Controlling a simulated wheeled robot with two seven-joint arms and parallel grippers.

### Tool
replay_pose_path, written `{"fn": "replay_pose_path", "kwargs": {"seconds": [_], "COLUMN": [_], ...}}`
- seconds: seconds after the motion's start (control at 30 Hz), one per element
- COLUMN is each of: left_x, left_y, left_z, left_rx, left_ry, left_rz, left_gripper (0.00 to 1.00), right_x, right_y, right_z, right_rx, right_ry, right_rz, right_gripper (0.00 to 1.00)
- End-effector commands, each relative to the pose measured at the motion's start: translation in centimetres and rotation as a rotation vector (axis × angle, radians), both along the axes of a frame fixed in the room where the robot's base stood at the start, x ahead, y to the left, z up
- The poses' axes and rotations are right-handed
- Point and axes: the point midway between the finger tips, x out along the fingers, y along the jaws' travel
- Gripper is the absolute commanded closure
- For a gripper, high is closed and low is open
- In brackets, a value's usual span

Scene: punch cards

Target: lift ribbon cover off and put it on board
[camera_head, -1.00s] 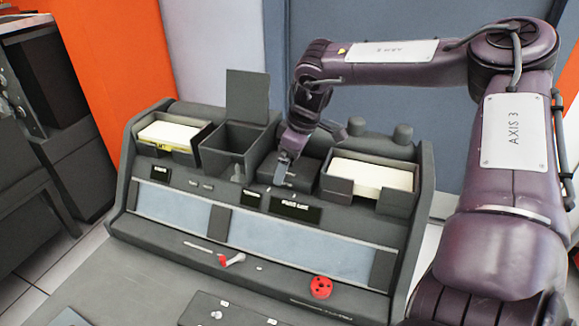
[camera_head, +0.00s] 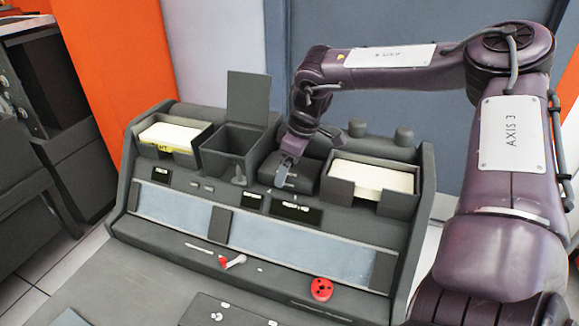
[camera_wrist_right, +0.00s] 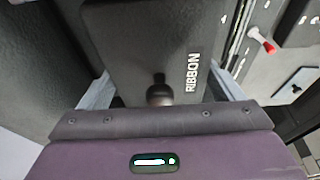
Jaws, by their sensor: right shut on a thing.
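The ribbon cover (camera_head: 305,174) is a dark block between the middle hopper and the right card tray on the console. In the right wrist view the cover (camera_wrist_right: 140,55) is a flat black lid marked RIBBON with a round knob. My right gripper (camera_head: 284,172) is at the cover, its fingers on opposite sides of it in the wrist view (camera_wrist_right: 163,90), shut on it. I cannot tell whether the cover is clear of its seat. A flat grey surface (camera_head: 130,285) lies before the console; whether it is the board is unclear. My left gripper is out of view.
A left card tray (camera_head: 205,137) and a right card tray (camera_head: 342,188) hold pale cards. The middle hopper (camera_head: 216,158) has a raised flap. Two dark knobs stand behind the right tray. A red lever (camera_head: 233,262) and red round knob (camera_head: 321,288) sit along the front.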

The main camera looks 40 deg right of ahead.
Motion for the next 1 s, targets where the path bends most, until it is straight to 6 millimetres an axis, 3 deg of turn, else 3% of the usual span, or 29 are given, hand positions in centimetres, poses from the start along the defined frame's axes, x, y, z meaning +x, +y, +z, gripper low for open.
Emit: {"fn": "replay_pose_path", "kwargs": {"seconds": [0.27,0.7,1.0], "left_x": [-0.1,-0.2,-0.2], "left_y": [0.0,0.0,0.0], "left_z": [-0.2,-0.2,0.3], "left_rx": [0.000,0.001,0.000], "left_ry": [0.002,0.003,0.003], "left_rz": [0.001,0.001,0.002], "left_gripper": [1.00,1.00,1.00], "right_x": [0.2,0.1,0.1], "right_y": [0.0,0.0,0.0], "right_z": [3.8,14.2,19.0], "right_rx": [-0.002,-0.004,-0.003], "right_ry": [-0.007,-0.005,-0.003], "right_rz": [0.001,-0.001,-0.001], "right_gripper": [0.38,0.38,0.38]}}
